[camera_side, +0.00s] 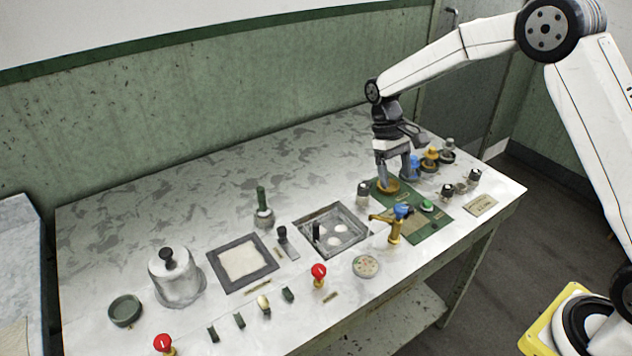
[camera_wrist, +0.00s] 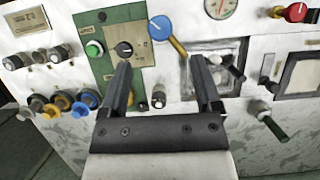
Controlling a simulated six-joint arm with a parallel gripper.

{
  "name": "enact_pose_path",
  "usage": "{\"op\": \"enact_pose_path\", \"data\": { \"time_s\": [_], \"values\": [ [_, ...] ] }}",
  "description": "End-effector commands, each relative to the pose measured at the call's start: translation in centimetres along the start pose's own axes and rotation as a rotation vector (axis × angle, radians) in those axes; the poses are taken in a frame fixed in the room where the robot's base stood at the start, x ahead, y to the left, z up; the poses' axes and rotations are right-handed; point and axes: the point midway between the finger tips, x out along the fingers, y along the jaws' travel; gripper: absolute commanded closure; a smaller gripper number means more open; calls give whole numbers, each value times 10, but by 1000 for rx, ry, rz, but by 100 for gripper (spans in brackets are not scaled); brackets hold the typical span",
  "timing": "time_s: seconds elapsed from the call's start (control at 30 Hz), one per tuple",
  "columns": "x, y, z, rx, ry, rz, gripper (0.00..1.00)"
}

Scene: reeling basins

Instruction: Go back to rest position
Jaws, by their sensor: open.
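My gripper (camera_side: 396,172) is over the right part of the bench, with its fingers pointing down above the green control panel (camera_side: 432,236). In the wrist view my gripper (camera_wrist: 162,72) has its two dark fingers spread apart, with nothing held between them. One finger overlaps the black knob (camera_wrist: 124,49) on the panel's brass plate. I cannot tell from these views whether it touches the panel. The blue-handled brass tap (camera_side: 400,214) stands just in front of the gripper, and its blue top (camera_wrist: 160,27) shows between the fingers.
Yellow and blue knobs (camera_side: 430,158) and several black-and-silver knobs (camera_side: 447,191) crowd around the panel. A square basin (camera_side: 349,226), a framed white pad (camera_side: 228,278), a lidded pot (camera_side: 176,272) and red knobs (camera_side: 319,270) stand to the left. The back left of the bench (camera_side: 150,205) is clear.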

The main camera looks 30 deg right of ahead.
Motion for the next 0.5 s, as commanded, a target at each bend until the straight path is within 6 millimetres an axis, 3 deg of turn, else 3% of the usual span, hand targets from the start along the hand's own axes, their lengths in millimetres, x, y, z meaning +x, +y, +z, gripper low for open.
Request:
{"op": "enact_pose_path", "data": {
  "time_s": [0.5],
  "values": [
    [-8,0,1,0,2,0,18]
  ]
}}
